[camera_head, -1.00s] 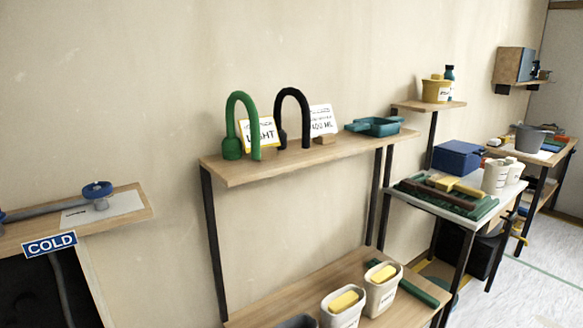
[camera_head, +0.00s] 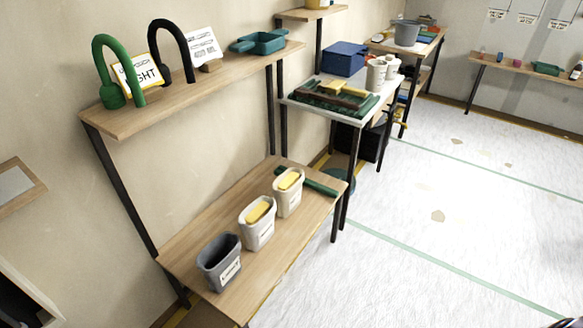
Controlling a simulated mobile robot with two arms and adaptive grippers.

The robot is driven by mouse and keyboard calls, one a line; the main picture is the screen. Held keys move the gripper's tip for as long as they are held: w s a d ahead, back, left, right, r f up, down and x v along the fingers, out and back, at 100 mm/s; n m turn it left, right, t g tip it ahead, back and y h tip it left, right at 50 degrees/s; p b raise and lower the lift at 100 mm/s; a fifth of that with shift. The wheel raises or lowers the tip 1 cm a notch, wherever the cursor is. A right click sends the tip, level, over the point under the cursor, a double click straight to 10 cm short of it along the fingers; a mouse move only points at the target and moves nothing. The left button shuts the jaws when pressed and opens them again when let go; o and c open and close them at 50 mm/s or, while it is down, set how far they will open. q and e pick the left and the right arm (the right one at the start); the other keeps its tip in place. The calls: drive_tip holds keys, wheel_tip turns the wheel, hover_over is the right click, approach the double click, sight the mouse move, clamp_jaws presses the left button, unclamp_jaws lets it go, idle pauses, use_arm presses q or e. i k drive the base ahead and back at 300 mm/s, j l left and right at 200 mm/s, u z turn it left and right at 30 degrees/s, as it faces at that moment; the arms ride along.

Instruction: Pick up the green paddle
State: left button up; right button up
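A long, flat green piece (camera_head: 316,183) that may be the green paddle lies on the lower wooden shelf, behind the white tubs. Part of it is hidden by a tub, so I cannot tell its full shape. A green hooked tube (camera_head: 103,70) with a thick round foot stands on the upper shelf. A teal tray with a handle (camera_head: 260,41) is at that shelf's right end. Neither of my grippers is clearly in view; a small dark shape shows at the bottom right corner.
The lower shelf (camera_head: 203,228) also holds a grey tub (camera_head: 219,262) and two white tubs (camera_head: 258,222) with yellow tops. A side table (camera_head: 349,117) carries green trays, a blue box (camera_head: 344,58) and white containers. The pale floor (camera_head: 450,190) at right is open.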

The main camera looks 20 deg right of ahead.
sight(329, 191)
drive_tip(key=u, duration=1.7)
drive_tip(key=z, duration=2.65)
drive_tip(key=i+l+z, duration=0.15)
drive_tip(key=z, duration=0.2)
drive_tip(key=i+l+z, duration=0.1)
drive_tip(key=z, duration=0.25)
drive_tip(key=i+z, duration=0.2)
drive_tip(key=z, duration=0.15)
drive_tip(key=i, duration=1.95)
